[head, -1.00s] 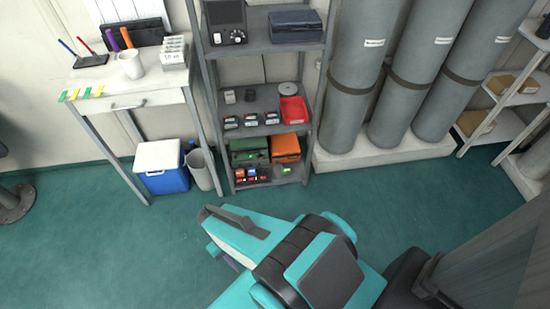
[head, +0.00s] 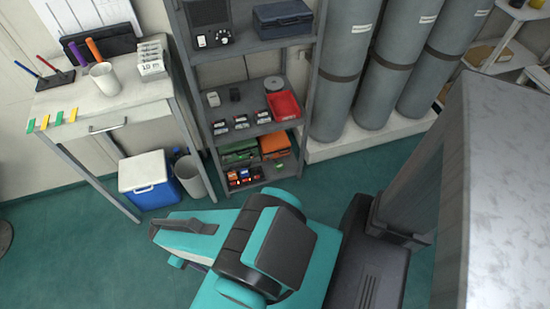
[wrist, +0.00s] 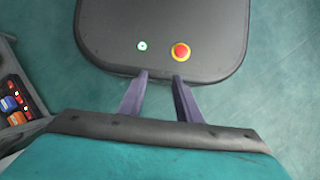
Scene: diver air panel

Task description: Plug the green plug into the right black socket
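My gripper (wrist: 160,77) shows in the wrist view with its two dark fingers apart and nothing between them. Its fingertips lie over a dark rounded top that looks like part of my own body. I cannot make out a green plug or a black socket for certain. Small orange, red and blue items (head: 240,177) sit on the lowest shelf in the head view, too small to identify. Similar items (wrist: 12,105) show at the left edge of the wrist view. My teal arm fills the lower middle of the head view.
A grey shelf rack (head: 258,130) holds boxes, a red tray (head: 283,106) and small devices. A white table (head: 105,104) with a cup stands left, above a blue-white cooler (head: 148,180). Tall grey cylinders (head: 343,70) stand right of the rack. Green floor (head: 70,240) is clear at left.

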